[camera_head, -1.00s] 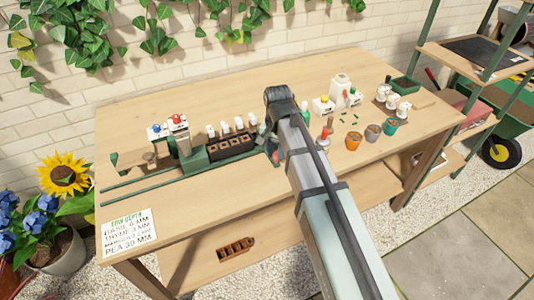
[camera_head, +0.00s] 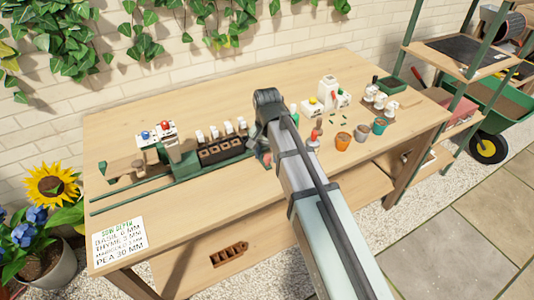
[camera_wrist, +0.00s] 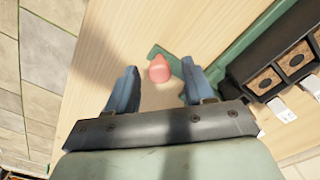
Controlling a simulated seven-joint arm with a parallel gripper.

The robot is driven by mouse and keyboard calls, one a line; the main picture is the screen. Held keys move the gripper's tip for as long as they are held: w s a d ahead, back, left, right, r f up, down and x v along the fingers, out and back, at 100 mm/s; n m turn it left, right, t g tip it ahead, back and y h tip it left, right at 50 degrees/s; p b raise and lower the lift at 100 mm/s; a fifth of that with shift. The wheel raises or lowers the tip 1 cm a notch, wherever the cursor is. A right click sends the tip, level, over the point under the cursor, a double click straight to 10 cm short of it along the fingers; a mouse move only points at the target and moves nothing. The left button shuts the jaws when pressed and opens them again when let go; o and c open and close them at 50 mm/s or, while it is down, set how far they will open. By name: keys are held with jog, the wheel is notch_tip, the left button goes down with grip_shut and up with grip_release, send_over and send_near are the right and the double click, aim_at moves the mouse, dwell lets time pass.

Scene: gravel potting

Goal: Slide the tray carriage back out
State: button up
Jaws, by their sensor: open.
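The tray carriage holds a dark seed tray (camera_head: 222,153) with several brown square cells, also in the wrist view (camera_wrist: 262,84). It sits on green rails (camera_head: 130,195) at the back left of the bench, right of a green station (camera_head: 182,165). A pink-red knob (camera_wrist: 159,70) on a green arm (camera_wrist: 166,52) shows at the carriage's near end in the wrist view. My gripper (camera_wrist: 158,80) is open, with one blue finger on each side of the knob. Visible gaps separate the fingers from it. In the head view my gripper (camera_head: 262,152) is beside the tray's right end, partly hidden by my arm.
White labelled markers (camera_head: 228,128) stand behind the tray. An orange pot (camera_head: 343,140), a grey pot and a teal pot (camera_head: 379,125) stand right of my arm. A sow-depth card (camera_head: 119,242) lies at the front left. The bench's front middle is clear.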

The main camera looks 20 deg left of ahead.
notch_tip(320, 180, up, 14)
dwell(0.7)
jog(key=shift+f, duration=0.15)
jog(key=s+d+f+m+t, duration=0.1)
jog(key=s+d+f+m, duration=0.1)
jog(key=d+f, duration=1.55)
jog(key=s+d+f+n+g+h, duration=0.1)
jog(key=s+d+f, duration=0.1)
jog(key=d+f, duration=0.35)
jog(key=s+d+f+g, duration=0.1)
jog(key=s+d+f, duration=0.15)
jog(key=f, duration=0.55)
jog(key=s+d+f+g, duration=0.2)
jog(key=s+d+f, duration=0.25)
jog(key=f, duration=0.35)
jog(key=s+d+f+g, duration=0.1)
jog(key=s+d+f, duration=0.2)
jog(key=s+f, duration=0.45)
jog(key=s+d+f+n+g+y, duration=0.1)
jog(key=s+d+f+g, duration=0.1)
jog(key=s+f, duration=1)
jog(key=s+d, duration=0.1)
jog(key=s, duration=0.3)
jog(key=shift+d+g, duration=0.4)
